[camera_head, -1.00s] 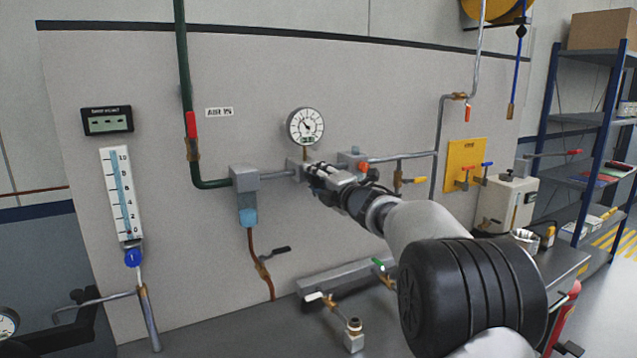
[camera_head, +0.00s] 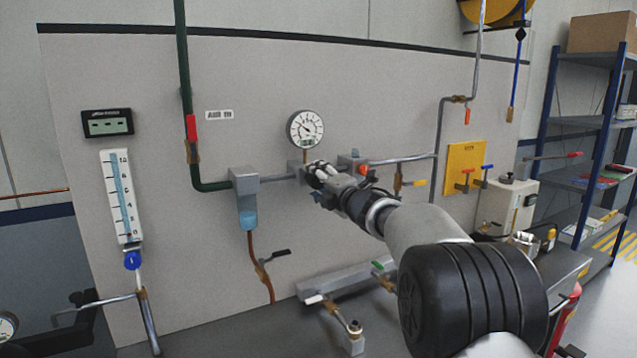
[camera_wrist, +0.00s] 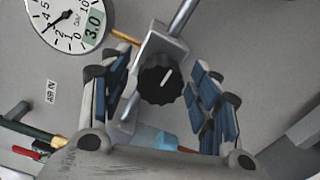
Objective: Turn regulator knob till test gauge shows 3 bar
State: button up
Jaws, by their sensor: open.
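The black regulator knob (camera_wrist: 161,78), with a white pointer line, sits between the two open fingers of my gripper (camera_wrist: 158,105) in the wrist view. Neither finger visibly touches it. The knob is on a grey regulator block (camera_wrist: 165,45). In the head view my gripper (camera_head: 316,172) is at the block below the gauge and hides the knob. The round white test gauge (camera_head: 306,130) stands above the block. In the wrist view the gauge (camera_wrist: 65,22) has a needle and a green digital window reading 3.0.
A grey filter unit with a blue bowl (camera_head: 247,219) is left of the regulator. A grey block with an orange part (camera_head: 353,160) is close on the right. A pipe with a yellow-handled valve (camera_head: 413,183) lies further right. A lever valve (camera_head: 265,268) hangs below.

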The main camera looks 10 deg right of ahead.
jog(key=v, duration=1.2)
jog(key=shift+r, duration=0.1)
jog(key=s+d+f+m+g+h, duration=0.2)
jog(key=s+m+h, duration=0.2)
jog(key=s+m, duration=0.45)
jog(key=s+d+f+m+g+h, duration=0.15)
jog(key=s+m+h, duration=0.25)
jog(key=s+m, duration=0.45)
jog(key=s+a+f+m+g, duration=0.2)
jog(key=s+f, duration=0.3)
jog(key=s, duration=0.4)
jog(key=s+a+f+m+g+y, duration=0.1)
jog(key=s+a+f+m+g, duration=0.2)
jog(key=s, duration=0.7)
jog(key=s+a+f+m+g+y, duration=0.1)
jog(key=s+a+f+m+g, duration=0.1)
jog(key=s+f+g, duration=0.2)
jog(key=s+f, duration=0.3)
jog(key=s, duration=0.2)
jog(key=shift+s+a+f+m, duration=0.25)
jog(key=shift+a+f+m, duration=0.05)
jog(key=shift+f, duration=0.1)
